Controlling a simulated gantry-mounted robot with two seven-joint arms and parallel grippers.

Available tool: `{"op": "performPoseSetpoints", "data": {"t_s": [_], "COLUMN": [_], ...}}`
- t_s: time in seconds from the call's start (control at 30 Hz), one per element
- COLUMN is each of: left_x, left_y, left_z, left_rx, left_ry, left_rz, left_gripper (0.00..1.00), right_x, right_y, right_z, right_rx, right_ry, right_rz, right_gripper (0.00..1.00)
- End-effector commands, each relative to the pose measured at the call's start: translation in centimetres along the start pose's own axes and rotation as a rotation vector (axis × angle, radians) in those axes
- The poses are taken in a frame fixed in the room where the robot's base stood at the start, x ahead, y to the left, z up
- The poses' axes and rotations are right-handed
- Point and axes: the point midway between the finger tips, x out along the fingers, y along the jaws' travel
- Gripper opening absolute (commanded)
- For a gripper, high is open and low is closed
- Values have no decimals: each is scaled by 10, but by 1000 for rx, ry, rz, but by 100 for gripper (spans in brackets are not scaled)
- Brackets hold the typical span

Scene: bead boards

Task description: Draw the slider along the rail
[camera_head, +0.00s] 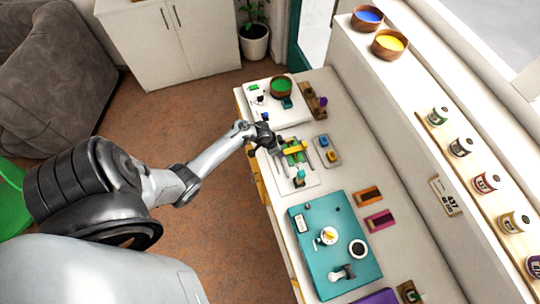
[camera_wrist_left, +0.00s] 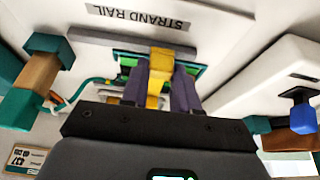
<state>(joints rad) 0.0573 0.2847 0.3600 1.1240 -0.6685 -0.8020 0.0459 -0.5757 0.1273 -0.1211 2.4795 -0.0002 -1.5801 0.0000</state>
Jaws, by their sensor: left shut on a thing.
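The yellow slider (camera_head: 297,149) sits across the green rail (camera_head: 291,143) on a white board in the head view. In the left wrist view the slider (camera_wrist_left: 160,65) stands between the two dark fingers of my left gripper (camera_wrist_left: 161,90), which is shut on it. The gripper (camera_head: 279,150) hides part of the rail in the head view. My right gripper is in neither view.
A white board with a green-filled bowl (camera_head: 281,92) lies beyond. A teal mat (camera_head: 352,211) lies nearer. Bare counter runs along the wall.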

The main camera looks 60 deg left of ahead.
Motion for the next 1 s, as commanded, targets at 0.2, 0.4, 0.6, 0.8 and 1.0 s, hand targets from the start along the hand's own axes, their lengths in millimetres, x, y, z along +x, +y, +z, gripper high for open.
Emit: {"op": "performPoseSetpoints", "data": {"t_s": [0.2, 0.4, 0.6, 0.8, 1.0], "left_x": [-1, 0, -1, -1, -5], "left_y": [-22, -23, -23, -22, -22], "left_z": [2, 3, 3, 2, 2], "left_rx": [-5, -7, -7, -5, -5], "left_ry": [-2, -3, -3, -2, -1], "left_rz": [-2, -3, -3, -2, -2], "left_gripper": [0, 0, 52, 55, 55], "right_x": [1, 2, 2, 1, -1], "right_y": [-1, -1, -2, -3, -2], "right_z": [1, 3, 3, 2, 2], "right_rx": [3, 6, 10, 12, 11], "right_ry": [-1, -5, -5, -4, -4], "right_rz": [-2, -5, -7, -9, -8], "right_gripper": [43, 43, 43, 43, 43]}}
